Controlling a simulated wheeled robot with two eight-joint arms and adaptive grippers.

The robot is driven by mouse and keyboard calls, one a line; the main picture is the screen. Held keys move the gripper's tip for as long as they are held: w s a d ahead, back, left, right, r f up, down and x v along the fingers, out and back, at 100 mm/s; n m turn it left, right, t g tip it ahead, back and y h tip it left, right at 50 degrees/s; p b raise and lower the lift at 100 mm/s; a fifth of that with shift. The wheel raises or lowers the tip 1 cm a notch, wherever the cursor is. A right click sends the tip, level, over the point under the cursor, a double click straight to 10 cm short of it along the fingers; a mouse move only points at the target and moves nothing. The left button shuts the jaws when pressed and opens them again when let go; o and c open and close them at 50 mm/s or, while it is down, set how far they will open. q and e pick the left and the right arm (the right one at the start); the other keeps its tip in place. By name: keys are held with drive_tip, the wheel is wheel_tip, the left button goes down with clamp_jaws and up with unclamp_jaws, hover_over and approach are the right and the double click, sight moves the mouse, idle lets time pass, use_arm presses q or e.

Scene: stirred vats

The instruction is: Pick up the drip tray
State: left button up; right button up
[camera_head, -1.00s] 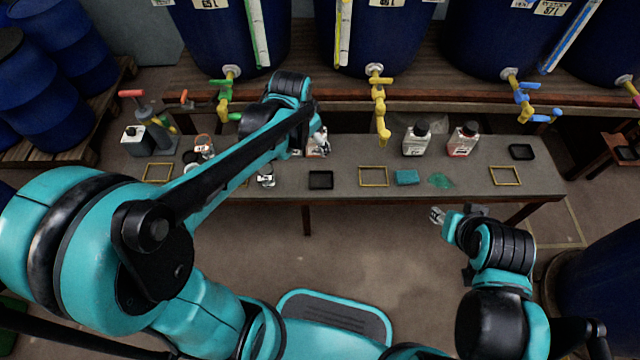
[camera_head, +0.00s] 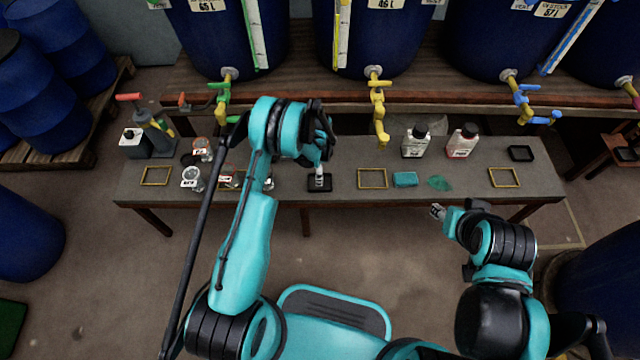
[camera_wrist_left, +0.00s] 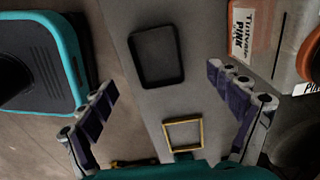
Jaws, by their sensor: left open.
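A small black rectangular drip tray (camera_head: 325,188) lies flat near the front edge of the grey bench. It also shows whole and empty in the left wrist view (camera_wrist_left: 157,55). My left gripper (camera_head: 319,178) is above it in the head view and partly covers it. In the left wrist view the left gripper (camera_wrist_left: 163,82) has its fingers wide apart, with the tray lying beyond them and nothing held. A second black tray (camera_head: 521,153) lies at the bench's right end. My right gripper (camera_head: 437,211) is in front of the bench; its fingers are too small to judge.
A yellow frame (camera_head: 372,178) and a teal sponge (camera_head: 405,179) lie right of the tray. A labelled bottle (camera_wrist_left: 262,38) stands close by. Two bottles (camera_head: 416,141) stand farther right. Glass jars (camera_head: 191,178) stand left. Taps (camera_head: 379,112) hang over the bench's back.

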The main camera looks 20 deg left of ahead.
use_arm(q)
drive_tip(key=f+b, duration=0.1)
drive_tip(key=f, duration=0.2)
drive_tip(key=f+b, duration=0.2)
drive_tip(key=f, duration=0.1)
drive_tip(key=shift+s+d+f, duration=0.15)
drive_tip(key=shift+d+f, duration=0.05)
drive_tip(key=shift+f, duration=0.2)
drive_tip(key=shift+r, duration=0.1)
drive_tip(key=shift+c, duration=0.3)
drive_tip(key=c, duration=1.2)
